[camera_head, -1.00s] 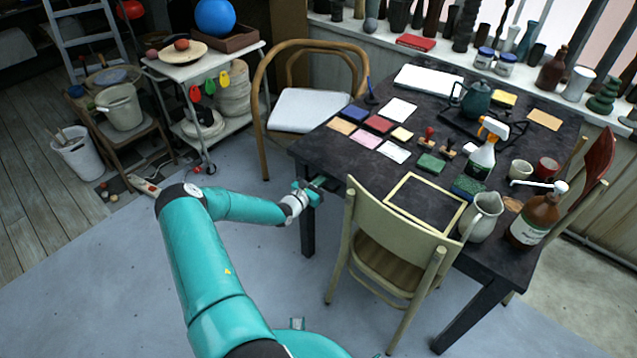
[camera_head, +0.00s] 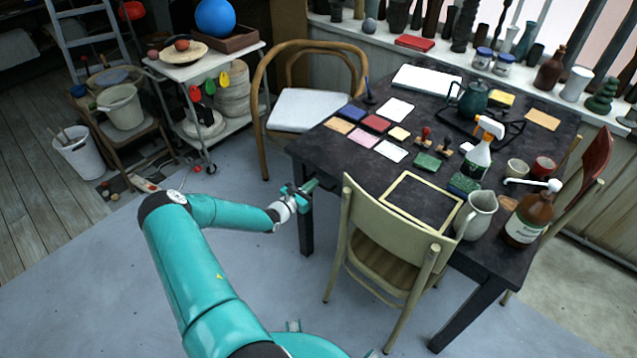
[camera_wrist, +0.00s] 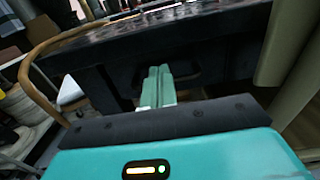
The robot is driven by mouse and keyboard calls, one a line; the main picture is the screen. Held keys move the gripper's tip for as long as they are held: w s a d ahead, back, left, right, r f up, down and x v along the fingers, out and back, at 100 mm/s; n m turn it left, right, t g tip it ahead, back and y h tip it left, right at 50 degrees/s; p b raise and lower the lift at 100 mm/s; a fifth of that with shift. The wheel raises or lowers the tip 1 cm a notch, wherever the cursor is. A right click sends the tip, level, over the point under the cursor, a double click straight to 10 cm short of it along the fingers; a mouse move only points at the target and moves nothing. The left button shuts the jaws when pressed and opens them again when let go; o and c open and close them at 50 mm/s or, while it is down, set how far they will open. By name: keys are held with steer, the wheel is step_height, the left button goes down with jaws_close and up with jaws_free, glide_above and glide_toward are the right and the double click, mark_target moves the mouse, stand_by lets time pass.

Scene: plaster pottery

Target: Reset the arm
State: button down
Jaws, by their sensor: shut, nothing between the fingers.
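My teal arm reaches from the bottom of the head view toward the near left corner of the dark table (camera_head: 325,158). My gripper (camera_head: 309,187) is just in front of the table's left edge, a little below the top. In the wrist view my gripper (camera_wrist: 157,84) has its two green fingers side by side, shut with nothing between them. They point toward the dark side of the table (camera_wrist: 210,28). I cannot tell from these frames whether the fingertips touch the table.
A pale green chair (camera_head: 390,205) stands right of my gripper, and a bentwood chair (camera_head: 310,105) stands behind it. A white cart (camera_head: 235,52) is at the back left. The tabletop holds tiles, a teapot (camera_head: 474,98) and bottles. The grey floor left of the table is clear.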

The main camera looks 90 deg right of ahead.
steer(key=v, duration=0.9)
steer(key=shift+w+a, duration=0.2)
steer(key=shift+w, duration=0.2)
